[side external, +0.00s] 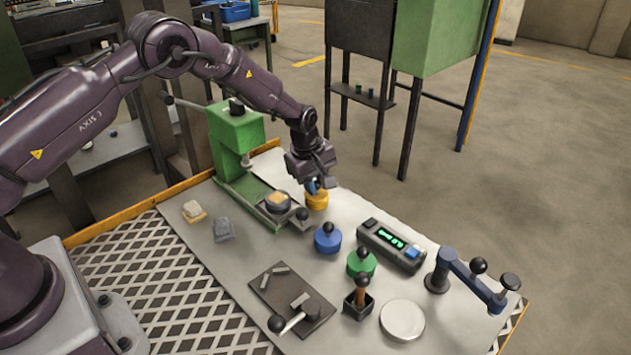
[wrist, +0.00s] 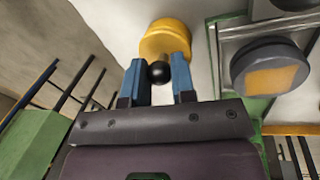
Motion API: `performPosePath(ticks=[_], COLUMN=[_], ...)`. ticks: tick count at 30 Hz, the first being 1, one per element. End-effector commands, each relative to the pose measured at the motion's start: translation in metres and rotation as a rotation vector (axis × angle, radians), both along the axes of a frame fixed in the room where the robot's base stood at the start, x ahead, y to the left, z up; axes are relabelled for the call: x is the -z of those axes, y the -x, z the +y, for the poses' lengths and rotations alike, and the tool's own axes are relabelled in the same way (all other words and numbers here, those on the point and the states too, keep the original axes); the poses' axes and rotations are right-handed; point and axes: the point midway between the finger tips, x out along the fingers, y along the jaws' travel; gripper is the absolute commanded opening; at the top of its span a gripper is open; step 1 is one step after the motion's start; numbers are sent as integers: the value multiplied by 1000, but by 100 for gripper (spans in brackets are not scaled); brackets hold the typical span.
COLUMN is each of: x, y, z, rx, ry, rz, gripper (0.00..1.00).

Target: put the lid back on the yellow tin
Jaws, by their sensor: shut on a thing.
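The yellow tin (side external: 317,201) stands on the pale bench top, beside the green press. My gripper (side external: 313,186) is directly above it, pointing down. In the wrist view, the two blue fingers of my gripper (wrist: 157,78) are closed around a black ball knob (wrist: 158,72) on the yellow lid. The round yellow body (wrist: 167,40) shows just beyond the fingertips. I cannot tell lid from tin there, nor whether the lid sits flush or a gap remains. The fingers hide part of the top in the side view.
A green press (side external: 236,140) with a dark round piece (side external: 277,203) on its bed stands close left. A blue tin (side external: 327,240) and a green tin (side external: 361,264), both with black knobs, stand in front. A display box (side external: 391,245) is to the right. Bench beyond the yellow tin looks clear.

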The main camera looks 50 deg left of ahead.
Motion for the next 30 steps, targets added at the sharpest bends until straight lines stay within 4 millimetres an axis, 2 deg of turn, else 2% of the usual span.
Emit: performPosePath(ticks=[10,11,14,20,24,30], x=[0,0,0,0,0,0], y=[0,0,0,0,0,0], z=[0,0,0,0,0,0], rx=[0,0,0,0,0,0], ry=[0,0,0,0,0,0], rz=[0,0,0,0,0,0], gripper=[1,29,52,54,79,79])
